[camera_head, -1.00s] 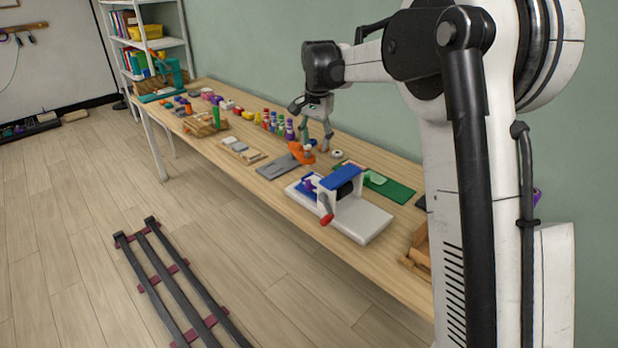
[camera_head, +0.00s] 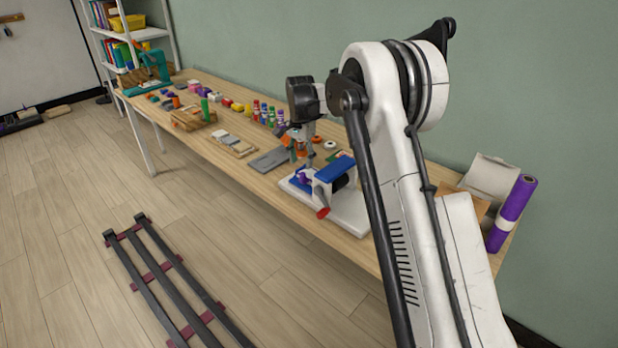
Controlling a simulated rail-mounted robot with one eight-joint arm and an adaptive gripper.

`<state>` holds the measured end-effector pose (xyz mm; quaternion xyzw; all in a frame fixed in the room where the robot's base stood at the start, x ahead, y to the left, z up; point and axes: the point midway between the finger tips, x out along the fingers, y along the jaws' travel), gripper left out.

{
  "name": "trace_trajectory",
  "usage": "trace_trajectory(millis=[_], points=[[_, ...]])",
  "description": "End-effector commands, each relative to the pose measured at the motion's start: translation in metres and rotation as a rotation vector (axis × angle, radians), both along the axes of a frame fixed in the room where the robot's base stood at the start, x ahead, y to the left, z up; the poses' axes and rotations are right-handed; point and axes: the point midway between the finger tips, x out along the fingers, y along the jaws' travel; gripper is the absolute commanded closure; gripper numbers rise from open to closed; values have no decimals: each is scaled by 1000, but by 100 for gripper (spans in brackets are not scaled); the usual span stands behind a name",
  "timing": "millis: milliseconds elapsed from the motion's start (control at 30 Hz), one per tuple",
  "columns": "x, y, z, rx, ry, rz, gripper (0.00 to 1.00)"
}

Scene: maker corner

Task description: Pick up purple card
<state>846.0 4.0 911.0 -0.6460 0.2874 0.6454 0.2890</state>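A small purple piece (camera_head: 303,178) shows at the blue bed of a white hand-cranked machine (camera_head: 345,208) on the workbench. It is too small to tell for sure whether it is the purple card. My gripper (camera_head: 302,162) points down just above and behind this piece, near the machine's left end. Its fingers are small and overlap orange things behind them, so their opening and any contact are unclear.
The long wooden workbench (camera_head: 225,157) runs along the green wall. A grey plate (camera_head: 268,160) lies left of the machine, with several bottles (camera_head: 268,115) behind. A purple roll (camera_head: 511,212) stands at the right end. A dark rail frame (camera_head: 160,265) lies on the floor.

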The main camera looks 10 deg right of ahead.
Motion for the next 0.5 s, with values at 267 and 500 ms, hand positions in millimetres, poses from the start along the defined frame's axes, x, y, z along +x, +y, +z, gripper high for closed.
trace_trajectory(millis=[267,500], points=[[0,-1,-15,0,0,0,61],[-2,-5,-45,0,0,0,61]])
